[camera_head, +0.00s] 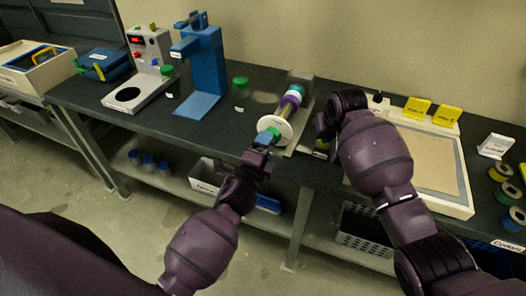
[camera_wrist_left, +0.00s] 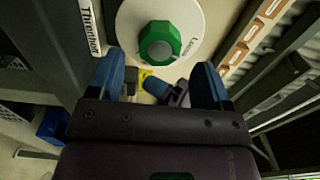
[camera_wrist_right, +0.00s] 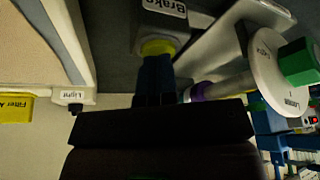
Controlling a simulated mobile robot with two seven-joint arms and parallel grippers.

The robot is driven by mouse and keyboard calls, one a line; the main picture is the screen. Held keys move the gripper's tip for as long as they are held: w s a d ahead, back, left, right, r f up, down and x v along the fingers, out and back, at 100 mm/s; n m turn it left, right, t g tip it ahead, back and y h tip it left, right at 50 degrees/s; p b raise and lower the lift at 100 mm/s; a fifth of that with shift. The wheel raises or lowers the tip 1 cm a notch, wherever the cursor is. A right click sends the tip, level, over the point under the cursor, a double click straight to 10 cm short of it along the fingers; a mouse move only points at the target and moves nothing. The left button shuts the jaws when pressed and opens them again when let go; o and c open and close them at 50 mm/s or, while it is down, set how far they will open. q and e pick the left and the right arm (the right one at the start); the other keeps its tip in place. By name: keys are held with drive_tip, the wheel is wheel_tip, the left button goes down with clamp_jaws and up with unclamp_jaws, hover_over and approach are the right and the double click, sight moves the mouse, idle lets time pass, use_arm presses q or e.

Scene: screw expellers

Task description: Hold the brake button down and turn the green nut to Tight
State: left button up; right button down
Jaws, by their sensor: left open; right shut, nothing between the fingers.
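The green nut (camera_head: 275,132) sits at the middle of a white disc (camera_head: 283,124) on the front end of the screw expeller. In the left wrist view the nut (camera_wrist_left: 158,43) shows close up, with lettering on the disc (camera_wrist_left: 192,25). My left gripper (camera_wrist_left: 158,76) is open, its blue fingers to either side just short of the nut. In the right wrist view the yellow brake button (camera_wrist_right: 158,47) is on a grey box labelled Brake (camera_wrist_right: 162,20). My right gripper (camera_wrist_right: 156,65) is shut, fingertips at the button and seemingly touching it. How far the button is pressed cannot be told.
A blue press stand (camera_head: 205,65) and a grey device with a red display (camera_head: 147,60) stand to the left on the dark bench. A shallow tray (camera_head: 440,160) and yellow boxes (camera_head: 447,115) are to the right. The expeller's barrel (camera_wrist_right: 222,87) lies close beside my right fingers.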

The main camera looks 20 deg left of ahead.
use_arm(q)
drive_tip(key=shift+w, duration=0.5)
drive_tip(key=shift+w, duration=1.95)
idle(1.3)
drive_tip(key=shift+s, duration=0.15)
drive_tip(key=shift+c, duration=0.3)
